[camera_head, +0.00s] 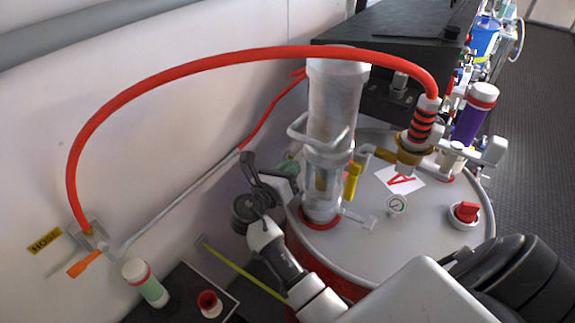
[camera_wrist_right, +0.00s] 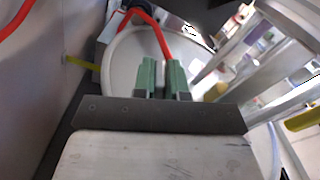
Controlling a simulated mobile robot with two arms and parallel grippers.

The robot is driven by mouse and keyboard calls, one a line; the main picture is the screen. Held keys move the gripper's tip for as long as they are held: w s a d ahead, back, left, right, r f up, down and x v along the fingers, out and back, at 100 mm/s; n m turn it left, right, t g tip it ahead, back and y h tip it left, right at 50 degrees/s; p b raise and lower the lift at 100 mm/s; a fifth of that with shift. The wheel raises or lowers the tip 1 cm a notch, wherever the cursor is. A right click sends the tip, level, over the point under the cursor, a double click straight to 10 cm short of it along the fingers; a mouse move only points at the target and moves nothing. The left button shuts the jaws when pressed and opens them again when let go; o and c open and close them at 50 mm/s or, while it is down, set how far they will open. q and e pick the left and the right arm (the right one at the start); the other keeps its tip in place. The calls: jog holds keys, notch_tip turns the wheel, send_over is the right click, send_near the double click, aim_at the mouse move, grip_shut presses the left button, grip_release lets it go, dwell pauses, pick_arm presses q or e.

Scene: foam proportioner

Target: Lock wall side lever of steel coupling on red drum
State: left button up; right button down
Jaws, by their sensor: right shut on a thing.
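The red drum (camera_head: 452,240) has a grey lid with a clear cylinder (camera_head: 335,95) standing upright on it. The steel coupling (camera_head: 326,150) sits around the cylinder's lower part, with bare metal bars on it. My right gripper (camera_head: 289,168) is at the wall side of the coupling, its green fingertips close against it. In the right wrist view the green fingers (camera_wrist_right: 162,78) have a narrow grey piece between them, apparently the wall side lever. The fingers hide most of that lever, so its angle cannot be told. My left gripper is not in view.
A thick red hose (camera_head: 240,56) arches from the wall fitting (camera_head: 92,235) to a brass coupling (camera_head: 408,152) on the lid. The white wall (camera_head: 150,130) is close at the left.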

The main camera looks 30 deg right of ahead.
jog(key=shift+s+d+r+m, duration=0.15)
jog(key=shift+s+m, duration=0.15)
jog(key=shift+m, duration=0.3)
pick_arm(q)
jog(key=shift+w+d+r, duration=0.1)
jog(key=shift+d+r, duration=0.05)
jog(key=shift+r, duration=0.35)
pick_arm(e)
jog(key=c, duration=1.2)
grip_release()
jog(key=shift+o, duration=0.2)
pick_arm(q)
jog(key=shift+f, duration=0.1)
